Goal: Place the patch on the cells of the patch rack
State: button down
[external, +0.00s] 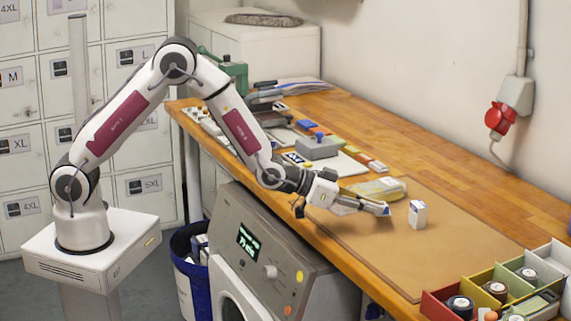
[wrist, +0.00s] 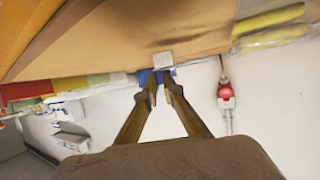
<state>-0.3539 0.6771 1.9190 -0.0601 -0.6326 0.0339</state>
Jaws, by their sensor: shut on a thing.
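My gripper (external: 384,209) is low over the brown mat, toward the right of the bench. It is shut on a small blue piece that looks like the patch (external: 387,211). In the wrist view the blue patch (wrist: 148,77) shows at the tips of my gripper (wrist: 160,90), partly hidden by the fingers. A small white box (external: 418,214) stands upright on the mat just right of my gripper; it also shows in the wrist view (wrist: 162,59). I cannot tell for sure which holder is the patch rack.
A bin with coloured compartments (external: 437,306) holding rolls stands at the front right. A yellow packet (external: 378,189) lies behind my gripper. A grey block (external: 317,148) and small coloured pieces lie farther back. The brown mat (external: 370,250) is mostly clear.

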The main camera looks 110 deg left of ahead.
aim_at(370, 230)
jog(key=shift+f, duration=1.9)
jog(key=shift+f, duration=0.15)
jog(key=c, duration=2.2)
grip_release()
jog(key=shift+r, duration=0.2)
jog(key=shift+v, duration=6.05)
jog(key=shift+f, duration=0.1)
jog(key=shift+d, duration=0.1)
